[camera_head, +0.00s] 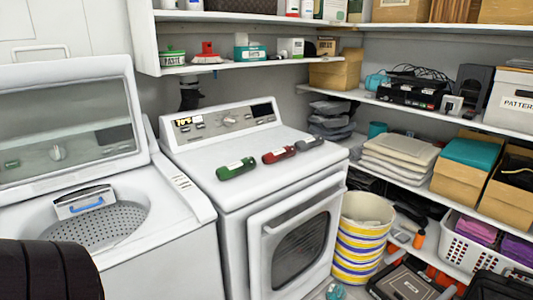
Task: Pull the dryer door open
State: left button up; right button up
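The white dryer (240,170) stands in the middle of the head view, with its control panel (225,121) at the back. Its front door (262,255) has a white frame and a dark oval window (300,250). The door looks closed or nearly flush with the dryer front; a slight gap cannot be ruled out. A small recessed handle (268,229) seems to sit at the door's upper left edge. The door's lower part is cut off by the frame. Neither gripper can be seen.
A washer (175,225) with its lid (70,120) raised stands left of the dryer. Loaded shelves (400,105) line the right wall. A dark ribbed shape fills the lower left corner.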

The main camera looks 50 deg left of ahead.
aim_at(290, 241)
jog(key=i+j+u, duration=0.15)
jog(key=i, duration=0.3)
jog(key=i+u, duration=0.2)
jog(key=i, duration=0.3)
jog(key=u, duration=1.65)
